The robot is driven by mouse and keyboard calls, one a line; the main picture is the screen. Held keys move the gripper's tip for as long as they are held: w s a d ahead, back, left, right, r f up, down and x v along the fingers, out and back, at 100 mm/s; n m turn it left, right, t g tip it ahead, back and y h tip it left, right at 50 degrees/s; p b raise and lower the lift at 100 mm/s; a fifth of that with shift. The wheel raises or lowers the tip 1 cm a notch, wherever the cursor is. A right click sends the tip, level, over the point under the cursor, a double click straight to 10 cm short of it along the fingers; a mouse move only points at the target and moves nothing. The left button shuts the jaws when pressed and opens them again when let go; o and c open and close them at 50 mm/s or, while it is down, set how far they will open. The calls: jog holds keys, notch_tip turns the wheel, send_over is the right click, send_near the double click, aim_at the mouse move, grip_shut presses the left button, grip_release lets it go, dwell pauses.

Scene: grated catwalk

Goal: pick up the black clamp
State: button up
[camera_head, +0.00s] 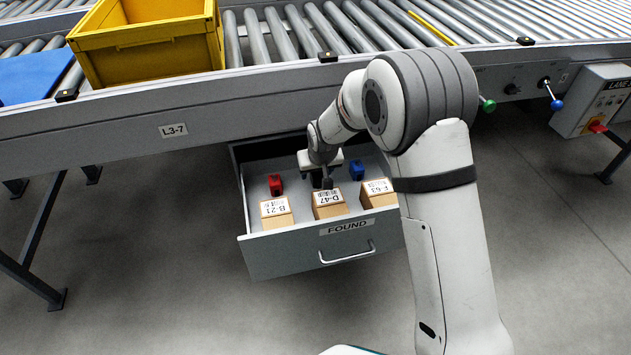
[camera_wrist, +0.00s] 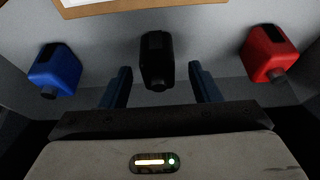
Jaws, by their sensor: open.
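The black clamp (camera_wrist: 157,62) lies on the drawer floor in the middle of the wrist view, between a blue one and a red one. My gripper (camera_wrist: 160,80) is open, with one dark finger on each side of the black clamp and a visible gap to both. In the head view my gripper (camera_head: 322,178) reaches down into the open drawer (camera_head: 262,243), behind the middle box. The black clamp is mostly hidden there by the gripper. I cannot tell whether the fingers reach down to its full depth.
A red clamp (camera_head: 275,185) and a blue clamp (camera_head: 357,169) lie either side in the drawer. Labelled cardboard boxes, one marked D-47 (camera_head: 329,204), stand along its front. The conveyor (camera_head: 180,128) runs above, with a yellow crate (camera_head: 150,55) on it.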

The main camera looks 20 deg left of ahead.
jog(key=shift+x, duration=1)
jog(key=c, duration=1.1)
jog(key=shift+r, duration=0.1)
